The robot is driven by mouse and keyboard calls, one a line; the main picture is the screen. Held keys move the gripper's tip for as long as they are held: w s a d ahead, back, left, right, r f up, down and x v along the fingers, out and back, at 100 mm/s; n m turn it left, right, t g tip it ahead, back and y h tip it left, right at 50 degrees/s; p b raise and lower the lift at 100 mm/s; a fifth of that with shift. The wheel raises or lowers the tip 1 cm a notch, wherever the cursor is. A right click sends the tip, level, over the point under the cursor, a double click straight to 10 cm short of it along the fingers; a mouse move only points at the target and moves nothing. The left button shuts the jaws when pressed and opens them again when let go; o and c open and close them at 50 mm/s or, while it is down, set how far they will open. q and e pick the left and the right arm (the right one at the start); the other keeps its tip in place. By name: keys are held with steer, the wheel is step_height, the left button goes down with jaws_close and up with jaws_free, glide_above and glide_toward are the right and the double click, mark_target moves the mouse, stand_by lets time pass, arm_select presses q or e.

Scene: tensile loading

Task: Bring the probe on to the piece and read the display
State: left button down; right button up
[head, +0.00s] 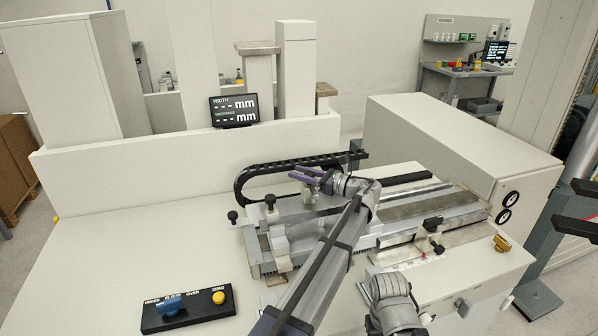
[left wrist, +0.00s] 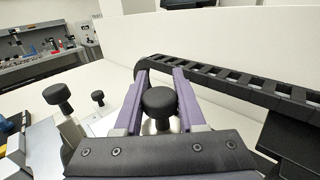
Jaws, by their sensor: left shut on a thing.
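My left gripper (head: 304,176) reaches over the measuring bench with its two purple fingers. In the left wrist view, the fingers (left wrist: 158,100) are shut on a black round knob (left wrist: 159,101) beside the black cable chain (left wrist: 225,78). In the head view that knob is not clear among the fingers. I cannot tell the probe tip or the piece apart; my arm covers part of the fixture (head: 273,240). The display (head: 234,110) stands on the rear ledge and shows dashes for width and thickness, each with "mm".
A black panel (head: 188,309) with a blue switch and a yellow button lies front left. Two more black knobs (head: 232,216) (head: 270,201) stand left of my gripper. A grey slide (head: 430,208) lies on the right. The bench top at left is clear. Two dark bars (head: 575,228) enter at the right edge.

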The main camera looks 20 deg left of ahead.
mark_target(311, 190)
arm_select(q)
steer(key=s+d, duration=0.2)
steer(key=s, duration=0.1)
steer(key=s+d, duration=0.1)
steer(key=shift+s, duration=0.3)
steer(key=c, duration=0.5)
jaws_free()
steer(key=shift+d, duration=0.1)
arm_select(e)
steer(key=shift+d, duration=0.1)
